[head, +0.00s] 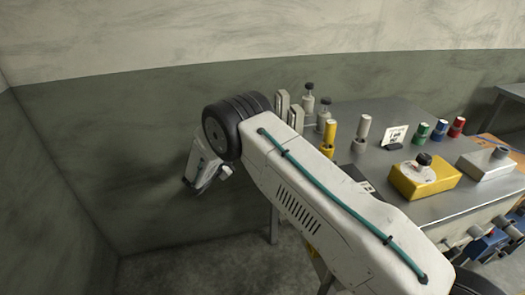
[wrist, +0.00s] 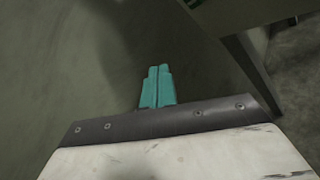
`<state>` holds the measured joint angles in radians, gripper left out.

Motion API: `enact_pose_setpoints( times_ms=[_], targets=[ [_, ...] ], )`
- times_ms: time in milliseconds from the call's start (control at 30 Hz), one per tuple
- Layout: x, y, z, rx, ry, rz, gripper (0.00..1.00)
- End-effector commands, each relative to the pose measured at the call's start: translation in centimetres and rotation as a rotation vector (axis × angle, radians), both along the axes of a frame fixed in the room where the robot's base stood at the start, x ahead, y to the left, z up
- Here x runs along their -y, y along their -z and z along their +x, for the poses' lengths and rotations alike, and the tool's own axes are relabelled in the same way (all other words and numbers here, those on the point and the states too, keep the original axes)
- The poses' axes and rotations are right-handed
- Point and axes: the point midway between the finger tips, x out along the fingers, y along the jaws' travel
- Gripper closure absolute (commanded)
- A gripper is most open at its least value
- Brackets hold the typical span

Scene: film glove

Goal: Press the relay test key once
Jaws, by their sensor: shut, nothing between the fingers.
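On the metal table (head: 440,208) stand a yellow box with a black knob (head: 425,182) and a grey box with a grey knob (head: 485,164). I cannot tell from a readable label which one is the relay test key. My gripper (wrist: 158,70) shows in the wrist view as two teal fingers, shut together and empty, against the dark wall and near a table leg. In the head view my wrist hangs left of the table, well away from both boxes, and the fingertips are hard to make out.
A small white card (head: 395,134) with unreadable writing stands behind the yellow box. Green (head: 422,132), blue (head: 439,130) and red (head: 457,127) cylinders stand at the back right. A yellow cylinder (head: 332,132) and pale posts stand at the left. My arm hides the table's near left part.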

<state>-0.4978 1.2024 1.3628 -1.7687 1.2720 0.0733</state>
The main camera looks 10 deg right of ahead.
Motion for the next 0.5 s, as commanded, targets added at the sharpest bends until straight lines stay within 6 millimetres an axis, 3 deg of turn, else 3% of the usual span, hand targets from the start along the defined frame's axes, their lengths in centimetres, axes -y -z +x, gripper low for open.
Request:
enact_pose_setpoints(
  times_ms=[333, 500],
  targets=[
    [-0.01, 0.03, 0.02, 0.0, -0.002, -0.001, 1.0],
    [0.89, 0.04, 0.03, -0.001, -0.001, -0.002, 1.0]
  ],
)
